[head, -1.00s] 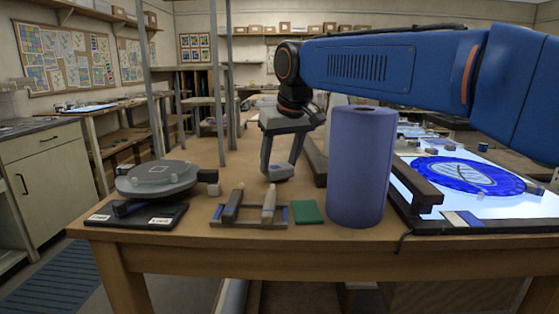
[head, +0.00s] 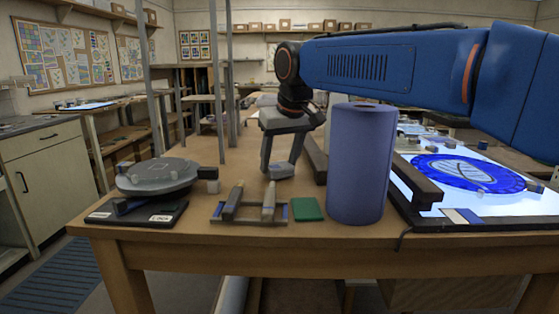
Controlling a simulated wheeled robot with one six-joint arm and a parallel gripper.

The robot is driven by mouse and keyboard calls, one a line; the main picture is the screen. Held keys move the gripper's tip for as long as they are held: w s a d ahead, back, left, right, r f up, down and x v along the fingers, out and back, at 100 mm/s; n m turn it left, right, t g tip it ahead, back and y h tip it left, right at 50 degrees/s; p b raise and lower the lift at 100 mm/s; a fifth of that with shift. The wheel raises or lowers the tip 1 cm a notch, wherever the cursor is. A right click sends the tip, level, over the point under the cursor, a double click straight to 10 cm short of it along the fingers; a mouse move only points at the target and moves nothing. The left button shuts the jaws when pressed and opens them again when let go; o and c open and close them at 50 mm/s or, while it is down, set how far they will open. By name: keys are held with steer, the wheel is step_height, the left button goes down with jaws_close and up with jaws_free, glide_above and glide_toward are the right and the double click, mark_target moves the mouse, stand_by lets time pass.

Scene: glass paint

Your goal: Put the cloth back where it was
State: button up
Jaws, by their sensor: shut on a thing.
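My gripper (head: 280,168) points down over the table, left of the tall blue-violet cylinder. It is shut on a small grey folded thing, which I take to be the cloth (head: 282,171). The cloth is held between the fingertips, close above the wood; I cannot tell whether it touches the table. It is partly hidden by the fingers.
A green square pad (head: 308,209) and a tool rest (head: 250,213) lie in front of my gripper. A grey turntable (head: 157,176) stands at left. The blue-violet cylinder (head: 359,165) stands upright at right, beside the lit panel (head: 425,203) with its blue glass disc (head: 470,173).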

steer(key=shift+f, duration=0.3)
stand_by(0.5)
steer(key=o, duration=1)
